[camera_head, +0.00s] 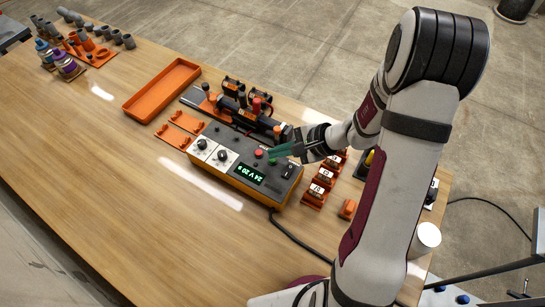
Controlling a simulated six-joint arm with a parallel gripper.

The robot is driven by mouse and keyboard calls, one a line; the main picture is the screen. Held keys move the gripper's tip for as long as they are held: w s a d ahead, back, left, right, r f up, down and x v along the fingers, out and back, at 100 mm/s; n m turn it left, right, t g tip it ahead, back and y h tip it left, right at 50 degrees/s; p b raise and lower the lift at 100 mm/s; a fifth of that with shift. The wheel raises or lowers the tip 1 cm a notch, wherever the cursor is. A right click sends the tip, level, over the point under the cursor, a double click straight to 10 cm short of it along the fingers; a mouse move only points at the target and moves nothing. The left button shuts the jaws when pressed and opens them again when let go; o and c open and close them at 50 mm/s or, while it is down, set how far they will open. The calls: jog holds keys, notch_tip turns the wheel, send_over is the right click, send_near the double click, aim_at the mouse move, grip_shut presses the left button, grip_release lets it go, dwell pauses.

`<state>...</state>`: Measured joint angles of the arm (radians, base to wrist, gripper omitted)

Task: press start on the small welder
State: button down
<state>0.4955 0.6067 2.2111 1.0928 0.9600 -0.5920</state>
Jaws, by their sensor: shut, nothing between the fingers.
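The small welder (243,181) is a grey-topped box with orange sides on the wooden table. Its lit green display (249,174) seems to read "24V 20s". Two white-faced dials with black knobs (222,155) sit at its left. A red button (259,153) and a green button (273,161) are on its top. A dark switch (288,171) is at its right end. My gripper (271,153) is shut and empty, its tips pointing left over the top panel, close to the green and red buttons. I cannot tell whether the tips touch either button.
Behind the welder stands a dark fixture with black and red clamps (235,95). An empty orange tray (163,89) lies left of it. Orange numbered blocks (319,187) and a white cup (426,237) are at right. Pipe fittings and bottles (66,65) stand far left. The left front tabletop is clear.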

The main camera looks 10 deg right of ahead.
aim_at(277, 162)
jog(key=shift+f, duration=0.6)
dwell(0.6)
jog(key=shift+r, duration=0.9)
notch_tip(277, 162, up, 5)
dwell(0.5)
dwell(0.5)
